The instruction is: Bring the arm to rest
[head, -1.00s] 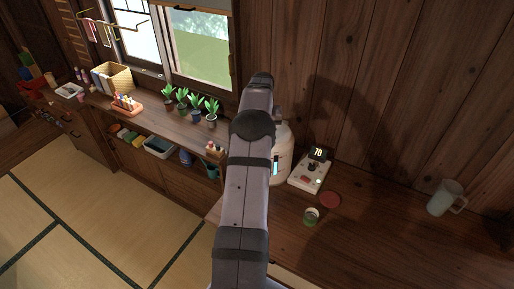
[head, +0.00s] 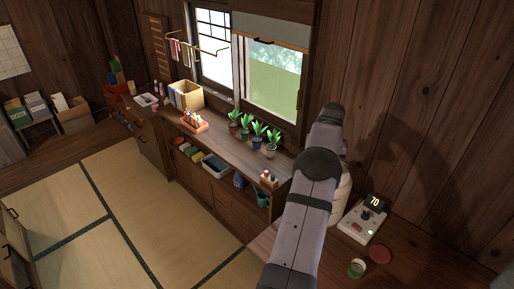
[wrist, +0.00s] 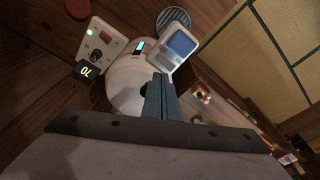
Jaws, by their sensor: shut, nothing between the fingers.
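My arm rises from the bottom of the head view and leans over the right end of the wooden counter, where it partly hides a white rounded appliance (head: 343,190). My gripper (wrist: 160,84) shows in the wrist view with its two dark fingers together and nothing between them. It points toward the white appliance (wrist: 128,82), which lies beyond the fingertips. I cannot tell the gap between them. In the head view the fingers are hidden or too small to make out.
A control box (head: 363,222) reading 70 stands right of the appliance, near a green-rimmed jar (head: 357,268) and a red disc (head: 380,254). Several potted plants (head: 257,133) line the counter by the window. A pen holder (head: 194,121) stands further left. The tatami floor (head: 130,190) is clear.

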